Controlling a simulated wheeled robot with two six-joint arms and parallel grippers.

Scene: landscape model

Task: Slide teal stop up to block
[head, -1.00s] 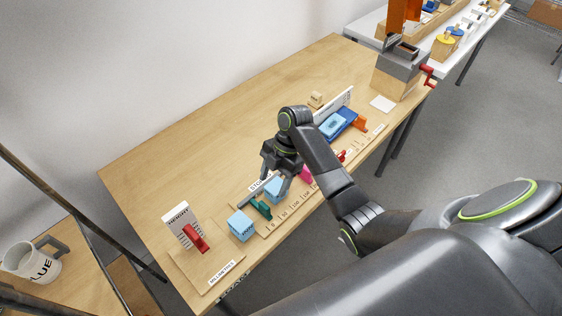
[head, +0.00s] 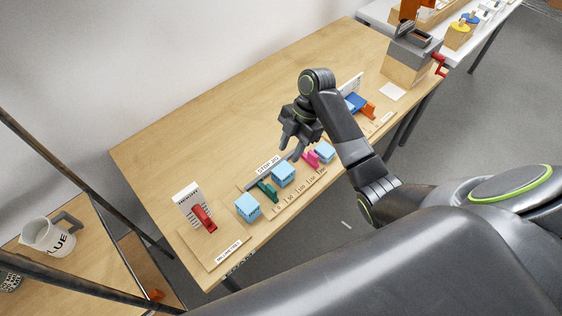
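The teal stop (head: 267,191) stands on the wooden stop jig (head: 291,201) on the table. It is between two light blue blocks, one to its lower left (head: 247,207) and one to its upper right (head: 283,174). It is close to the upper-right block; I cannot tell if they touch. A pink stop (head: 311,159) and another light blue block (head: 325,152) are farther right along the jig. My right gripper (head: 291,149) is above and behind the upper-right block, fingers apart and empty. My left gripper is not in view.
A white height gauge with a red slider (head: 204,217) stands at the left on a board. A blue item with an orange part (head: 368,110) and a grey-topped wooden box (head: 410,58) are farther right. The table's back half (head: 230,125) is clear.

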